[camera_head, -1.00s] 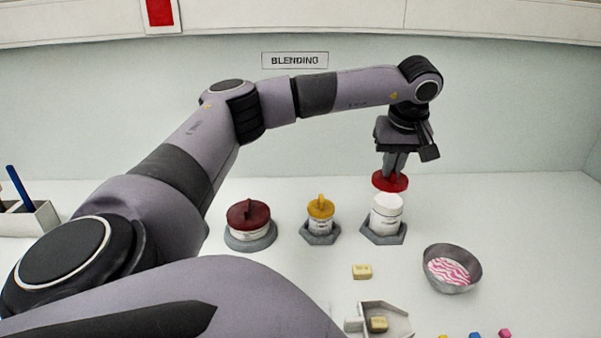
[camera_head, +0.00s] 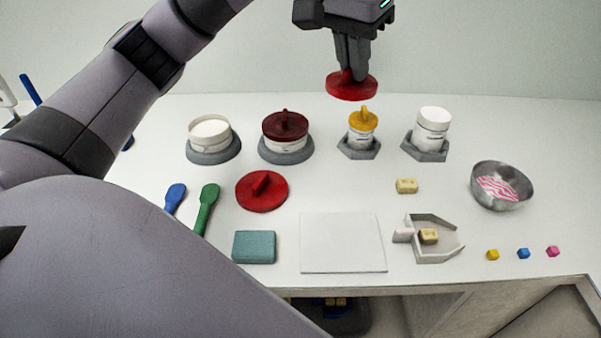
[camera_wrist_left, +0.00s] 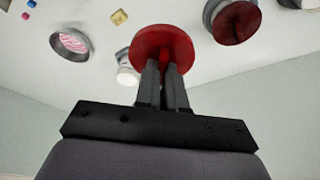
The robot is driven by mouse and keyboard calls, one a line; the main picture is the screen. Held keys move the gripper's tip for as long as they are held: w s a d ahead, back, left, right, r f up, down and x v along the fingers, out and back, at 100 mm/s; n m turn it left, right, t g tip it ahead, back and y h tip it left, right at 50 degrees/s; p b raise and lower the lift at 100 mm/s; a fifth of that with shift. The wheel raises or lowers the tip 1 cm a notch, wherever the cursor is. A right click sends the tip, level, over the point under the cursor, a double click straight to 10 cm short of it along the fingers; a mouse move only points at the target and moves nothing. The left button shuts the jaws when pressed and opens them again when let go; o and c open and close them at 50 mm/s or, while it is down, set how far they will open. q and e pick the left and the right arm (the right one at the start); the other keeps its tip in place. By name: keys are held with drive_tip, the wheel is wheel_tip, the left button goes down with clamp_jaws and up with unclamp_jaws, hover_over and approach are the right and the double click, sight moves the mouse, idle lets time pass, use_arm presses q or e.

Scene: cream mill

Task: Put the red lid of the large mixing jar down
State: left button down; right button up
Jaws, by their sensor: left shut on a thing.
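My left gripper (camera_head: 352,74) is shut on the handle of a round red lid (camera_head: 345,90), held in the air at the back, above the yellow-lidded jar in the picture. The wrist view also shows the held lid (camera_wrist_left: 160,46) at the fingertips. A second red lid (camera_head: 278,195) lies flat on the table, handle up. A wide open jar (camera_head: 210,142) stands at the left on a round grey base. A narrower white jar (camera_head: 431,136) without a coloured lid stands at the right on a hexagonal base. Which is the large mixing jar is not labelled legibly. My right gripper is out of view.
A dark-red-lidded jar (camera_head: 285,142) and a yellow-lidded jar (camera_head: 361,130) stand between them. In front are blue and green spatulas (camera_head: 204,216), a teal block (camera_head: 255,247), a white square plate (camera_head: 343,245), a tray (camera_head: 443,251) and a metal bowl (camera_head: 506,203).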

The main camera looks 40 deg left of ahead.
use_arm(q)
drive_tip(key=shift+s+a, duration=0.1)
drive_tip(key=shift+s, duration=0.3)
drive_tip(key=shift+s+a+f, duration=0.1)
drive_tip(key=shift+s, duration=0.05)
wheel_tip(320, 180, down, 20)
drive_tip(key=shift+r, duration=0.2)
drive_tip(key=shift+f, duration=0.15)
drive_tip(key=c, duration=1.2)
unclamp_jaws()
